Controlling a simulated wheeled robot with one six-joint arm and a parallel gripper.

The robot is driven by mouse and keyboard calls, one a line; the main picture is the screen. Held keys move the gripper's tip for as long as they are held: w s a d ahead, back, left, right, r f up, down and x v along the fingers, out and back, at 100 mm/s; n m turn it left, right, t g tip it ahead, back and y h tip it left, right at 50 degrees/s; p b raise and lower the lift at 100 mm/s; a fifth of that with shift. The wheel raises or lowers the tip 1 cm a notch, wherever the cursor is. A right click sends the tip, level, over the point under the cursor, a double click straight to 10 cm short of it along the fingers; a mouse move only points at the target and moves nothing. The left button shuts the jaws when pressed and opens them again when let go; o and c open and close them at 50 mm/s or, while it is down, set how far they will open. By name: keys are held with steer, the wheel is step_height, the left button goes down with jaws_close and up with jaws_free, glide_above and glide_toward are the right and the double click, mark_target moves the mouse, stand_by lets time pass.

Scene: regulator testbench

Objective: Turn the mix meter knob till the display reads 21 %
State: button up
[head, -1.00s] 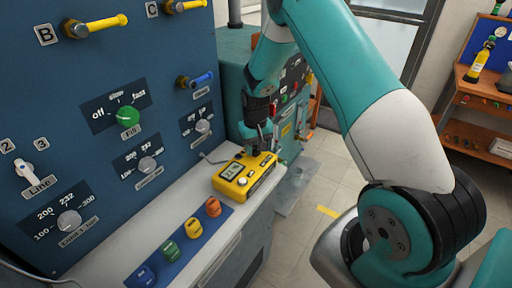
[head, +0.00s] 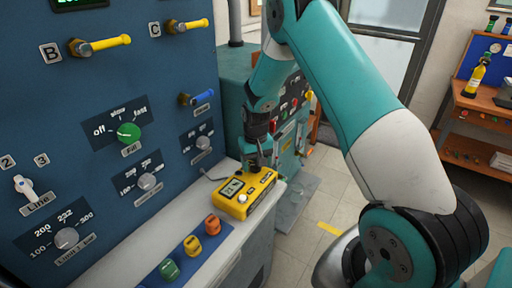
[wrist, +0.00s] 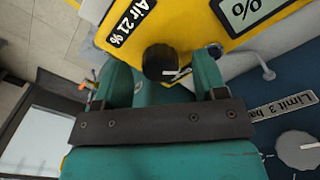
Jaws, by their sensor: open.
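The yellow mix meter (head: 246,196) lies on the pale ledge in front of the blue panel. Its small display (head: 232,188) faces up, with digits too small to read surely. In the wrist view, the display (wrist: 240,10) is cut off and only a "%" shows. The meter's black knob (wrist: 159,62), with a white pointer mark, stands between the two teal fingers of my gripper (wrist: 163,72). The fingers are open, one on each side, with visible gaps to the knob. In the head view my gripper (head: 265,162) points down over the meter's far end and hides the knob.
The blue panel beside the meter carries a green knob (head: 128,132), grey knobs and yellow handles (head: 100,45). Coloured knobs, including a red-orange one (head: 212,225), stand on the ledge nearer the camera. An "Air 21 %" label (wrist: 131,20) is on the meter.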

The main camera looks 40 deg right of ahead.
step_height(320, 180, up, 17)
steer(key=b, duration=0.2)
stand_by(0.5)
